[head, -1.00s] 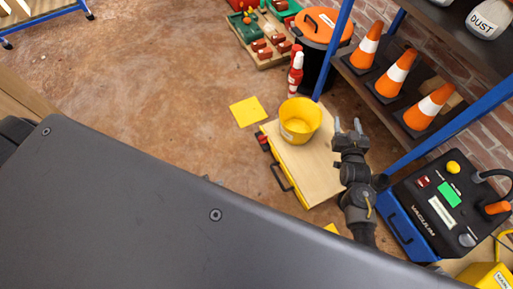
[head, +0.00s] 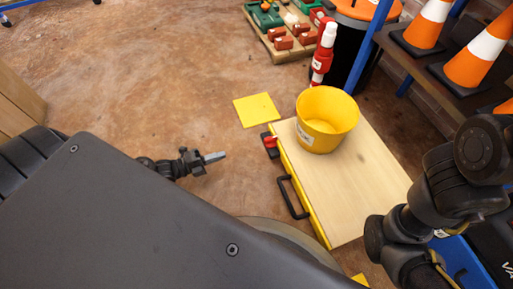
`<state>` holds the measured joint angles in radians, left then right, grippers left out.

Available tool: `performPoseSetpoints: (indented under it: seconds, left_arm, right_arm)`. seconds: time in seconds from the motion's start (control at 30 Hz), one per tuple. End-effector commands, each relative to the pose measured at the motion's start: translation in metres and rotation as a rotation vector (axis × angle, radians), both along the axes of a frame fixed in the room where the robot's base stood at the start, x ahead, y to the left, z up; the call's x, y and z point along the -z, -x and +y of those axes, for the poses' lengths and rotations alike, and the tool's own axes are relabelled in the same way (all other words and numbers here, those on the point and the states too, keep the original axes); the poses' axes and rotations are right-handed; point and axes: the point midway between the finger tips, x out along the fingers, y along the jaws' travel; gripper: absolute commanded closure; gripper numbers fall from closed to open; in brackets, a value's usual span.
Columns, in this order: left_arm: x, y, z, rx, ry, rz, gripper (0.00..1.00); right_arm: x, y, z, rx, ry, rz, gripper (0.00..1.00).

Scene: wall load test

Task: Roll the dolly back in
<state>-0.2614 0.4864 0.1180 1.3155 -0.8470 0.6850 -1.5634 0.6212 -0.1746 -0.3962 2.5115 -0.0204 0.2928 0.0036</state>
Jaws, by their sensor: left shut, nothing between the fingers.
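The dolly (head: 352,190) has a pale wooden top and a yellow side. It stands on the floor right of centre in the head view, with a black handle (head: 292,197) and a red pedal or latch (head: 270,142) on its left side. A yellow bucket (head: 326,118) stands upright on its far part. My left gripper (head: 214,157) is shut and empty over the floor, left of the dolly and apart from the handle. My right arm shows at the right, over the dolly's near right corner; its gripper is outside the picture.
A yellow square (head: 257,110) lies on the floor beyond the dolly. A red and white post (head: 324,54) and a black bin with an orange lid (head: 368,10) stand behind it. A shelf with traffic cones (head: 475,58) is at the right. The floor at left is clear.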

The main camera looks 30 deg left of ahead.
Motion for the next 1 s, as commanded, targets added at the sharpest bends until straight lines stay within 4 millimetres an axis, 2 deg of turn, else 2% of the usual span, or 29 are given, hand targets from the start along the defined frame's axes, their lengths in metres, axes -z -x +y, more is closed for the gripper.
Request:
performPoseSetpoints:
  seconds: [0.27,0.73,1.0]
  left_arm:
    - [0.0,-0.012,-0.01,0.002,0.001,-0.004,1.0]
    - [0.002,-0.079,-0.069,-0.002,0.002,-0.004,1.0]
    - [0.001,-0.101,-0.089,-0.003,0.001,-0.001,1.0]
  right_arm:
    - [0.004,0.0,0.0,0.0,-0.001,0.0,0.46]
    - [0.037,-0.001,-0.003,-0.001,-0.013,0.004,0.46]
    - [0.051,-0.002,-0.005,-0.003,-0.02,0.007,0.46]
